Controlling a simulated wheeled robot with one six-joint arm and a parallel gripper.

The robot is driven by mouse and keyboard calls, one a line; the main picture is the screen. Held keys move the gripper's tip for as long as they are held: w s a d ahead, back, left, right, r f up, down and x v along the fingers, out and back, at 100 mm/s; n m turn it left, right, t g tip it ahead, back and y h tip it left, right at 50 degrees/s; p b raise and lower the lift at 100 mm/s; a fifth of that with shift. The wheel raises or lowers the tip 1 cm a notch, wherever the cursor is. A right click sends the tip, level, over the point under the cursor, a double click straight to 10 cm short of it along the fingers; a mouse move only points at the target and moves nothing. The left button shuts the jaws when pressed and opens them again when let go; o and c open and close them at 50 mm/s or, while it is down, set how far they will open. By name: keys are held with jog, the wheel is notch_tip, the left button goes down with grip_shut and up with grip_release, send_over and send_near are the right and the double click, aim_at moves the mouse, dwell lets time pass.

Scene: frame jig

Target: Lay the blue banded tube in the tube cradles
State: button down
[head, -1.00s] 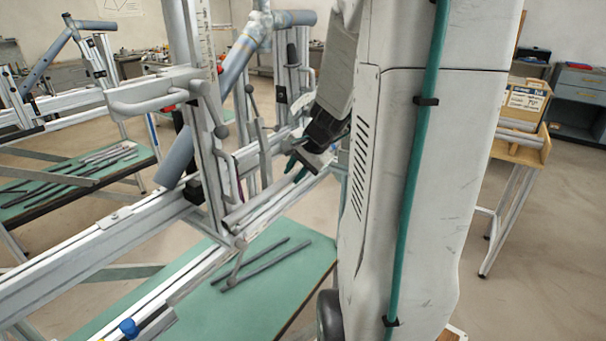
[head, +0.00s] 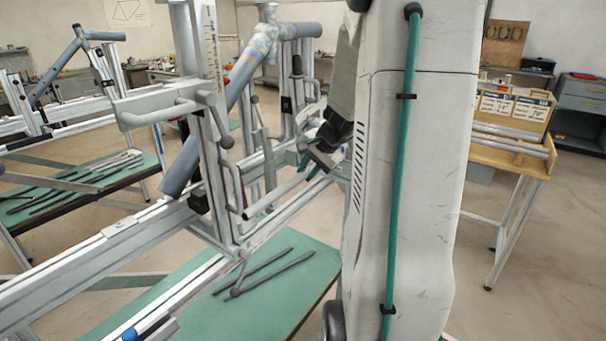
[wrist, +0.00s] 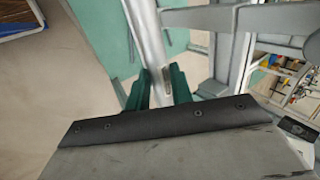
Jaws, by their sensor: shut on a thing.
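My gripper (wrist: 160,88) is shut on a plain silver-grey tube (wrist: 148,35), which runs away from between its green fingers in the wrist view. A small mark shows on the tube beside the fingers; no blue band can be made out. In the head view my gripper (head: 314,158) is partly hidden by my arm. The grey tube (head: 272,200) slants down to the left from it, close to the jig's lower rail. I cannot tell whether the tube touches the jig. The tube cradles cannot be picked out for certain.
The frame jig (head: 150,107) has upright posts, clamp handles and a thick blue-grey frame tube (head: 183,168). A green bench (head: 230,318) below holds dark rods (head: 272,273).

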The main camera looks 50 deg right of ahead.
jog(key=shift+d, duration=0.45)
jog(key=shift+w+d, duration=0.1)
jog(key=shift+w, duration=0.1)
jog(key=shift+w+f, duration=0.55)
jog(key=shift+w, duration=0.3)
jog(key=shift+w+f, duration=0.5)
jog(key=shift+w, duration=0.3)
jog(key=shift+f, duration=0.25)
jog(key=c, duration=1.1)
grip_release()
jog(key=shift+c, duration=0.2)
